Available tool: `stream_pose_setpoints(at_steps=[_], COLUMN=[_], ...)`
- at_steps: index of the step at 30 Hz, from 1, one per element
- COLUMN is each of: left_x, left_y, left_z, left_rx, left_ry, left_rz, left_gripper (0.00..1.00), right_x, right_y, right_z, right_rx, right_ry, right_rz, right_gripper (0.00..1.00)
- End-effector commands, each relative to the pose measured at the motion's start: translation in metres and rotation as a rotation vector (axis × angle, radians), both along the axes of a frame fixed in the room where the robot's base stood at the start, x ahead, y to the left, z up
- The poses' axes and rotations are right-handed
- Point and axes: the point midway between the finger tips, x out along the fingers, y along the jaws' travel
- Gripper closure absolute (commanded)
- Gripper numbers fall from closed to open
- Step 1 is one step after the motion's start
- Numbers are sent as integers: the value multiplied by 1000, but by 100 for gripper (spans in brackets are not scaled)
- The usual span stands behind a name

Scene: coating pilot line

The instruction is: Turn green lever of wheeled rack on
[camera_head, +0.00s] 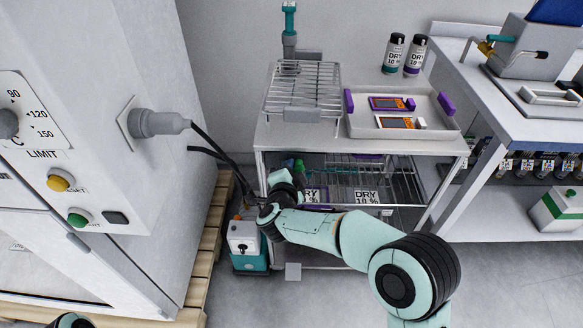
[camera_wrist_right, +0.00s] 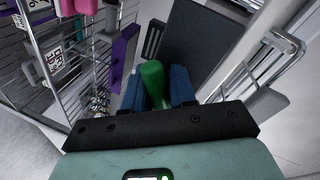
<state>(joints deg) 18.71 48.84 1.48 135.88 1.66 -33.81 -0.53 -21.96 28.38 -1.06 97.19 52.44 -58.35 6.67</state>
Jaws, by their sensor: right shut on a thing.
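The wheeled rack (camera_head: 310,133) stands in the middle of the head view, with a flat top and wire shelves below. Its green lever (camera_head: 298,164) shows only as a small patch at the rack's left front, mostly hidden by my right gripper (camera_head: 288,176). In the right wrist view the green lever (camera_wrist_right: 153,80) stands between the blue fingers of my right gripper (camera_wrist_right: 160,90), which is shut on it. Whether the lever is on or off cannot be told. My left gripper is not in view.
A wire stand (camera_head: 303,88) and a tray (camera_head: 400,133) with two small devices are on the rack top. A white and teal unit (camera_head: 245,240) stands on the floor below my right gripper. A large white cabinet (camera_head: 110,180) is at left, a bench (camera_head: 500,115) at right.

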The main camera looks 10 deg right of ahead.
Motion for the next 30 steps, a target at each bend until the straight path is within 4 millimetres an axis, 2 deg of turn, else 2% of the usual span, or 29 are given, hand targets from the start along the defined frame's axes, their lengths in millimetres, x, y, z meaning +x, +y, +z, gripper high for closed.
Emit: stream_pose_setpoints(at_steps=[4, 5, 6, 15, 19, 23, 30], left_x=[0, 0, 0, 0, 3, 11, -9], left_y=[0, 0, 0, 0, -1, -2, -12], left_z=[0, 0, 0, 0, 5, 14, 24], left_rx=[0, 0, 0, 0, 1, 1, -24], left_ry=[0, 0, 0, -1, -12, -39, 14], left_rz=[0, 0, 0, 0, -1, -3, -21], left_gripper=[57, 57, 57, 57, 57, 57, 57], right_x=[-1, -1, 0, -1, -9, -30, -79], right_y=[-4, -4, -4, -1, 3, 13, 33], right_z=[-1, -1, -2, 0, 3, 9, 22], right_rx=[2, 2, 2, 0, 1, 1, 1], right_ry=[2, 2, 2, 1, 1, 1, 1], right_rz=[-12, -12, -12, -4, -1, 0, -2], right_gripper=[100, 68, 56, 56, 56, 56, 56])
